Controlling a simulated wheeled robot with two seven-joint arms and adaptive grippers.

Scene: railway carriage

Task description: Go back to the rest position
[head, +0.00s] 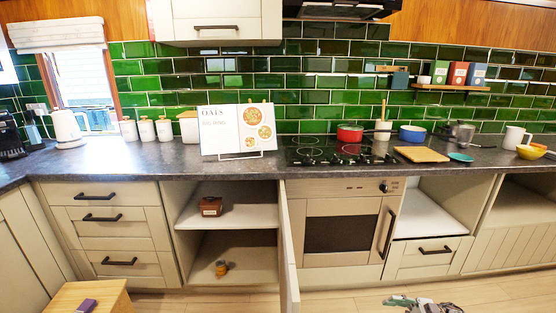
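Part of my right gripper (424,304) shows at the bottom edge, right of centre, low in front of the oven and over the wooden floor. It is small and cut off by the picture edge, so I cannot tell whether its fingers are open or shut. I see nothing clearly held in it. My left gripper is not in view.
A cabinet door (289,245) stands open, edge-on, left of the oven (340,231). The open cupboard holds a brown box (211,206) and a small orange-brown item (222,268). A wooden stool (85,294) with a purple block (87,305) stands lower left. The counter (120,155) runs behind.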

